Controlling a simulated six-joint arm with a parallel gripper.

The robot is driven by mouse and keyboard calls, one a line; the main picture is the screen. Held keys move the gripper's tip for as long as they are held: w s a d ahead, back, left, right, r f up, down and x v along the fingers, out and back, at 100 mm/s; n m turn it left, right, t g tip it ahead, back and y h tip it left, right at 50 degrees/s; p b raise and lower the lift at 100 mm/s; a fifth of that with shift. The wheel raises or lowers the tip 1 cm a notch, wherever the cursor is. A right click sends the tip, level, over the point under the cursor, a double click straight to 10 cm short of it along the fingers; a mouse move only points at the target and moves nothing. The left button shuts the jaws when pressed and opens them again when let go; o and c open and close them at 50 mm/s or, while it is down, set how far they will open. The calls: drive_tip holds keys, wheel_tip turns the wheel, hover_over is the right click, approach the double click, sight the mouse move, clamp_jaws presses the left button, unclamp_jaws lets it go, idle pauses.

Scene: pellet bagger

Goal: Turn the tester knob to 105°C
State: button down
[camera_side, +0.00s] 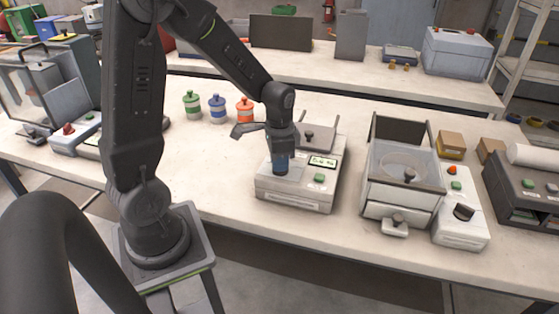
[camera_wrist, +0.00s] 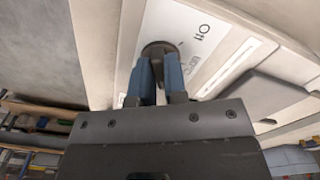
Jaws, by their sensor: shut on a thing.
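The tester (camera_side: 296,200) is a light grey box on the bench in the side view, with a small lit display (camera_side: 322,162) and a green button (camera_side: 319,178) on its top. My gripper (camera_side: 280,170) points down over the left part of its panel. In the wrist view my gripper (camera_wrist: 157,72) has its two blue fingers shut on a dark round knob (camera_wrist: 158,49). The panel beside the knob reads "Off", with a smaller label that I cannot read fully. The display's text is too small to read. The fingers hide part of the knob.
A machine with a clear bowl and drawer (camera_side: 397,185) stands right of the tester. Green (camera_side: 192,104), blue (camera_side: 217,108) and orange (camera_side: 245,110) containers stand behind to the left. The bench (camera_side: 200,160) left of the tester is clear.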

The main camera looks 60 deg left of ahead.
drive_tip(key=c, duration=1.2)
unclamp_jaws()
drive_tip(key=shift+o, duration=0.2)
wheel_tip(320, 180, up, 14)
drive_tip(key=s+d+r+n+t, duration=0.2)
drive_tip(key=s+d+t, duration=0.3)
drive_tip(key=s+d, duration=0.6)
drive_tip(key=shift+s+d+r+n+t, duration=0.15)
drive_tip(key=shift+s+d+n+t, duration=0.15)
drive_tip(key=shift+d+n, duration=0.25)
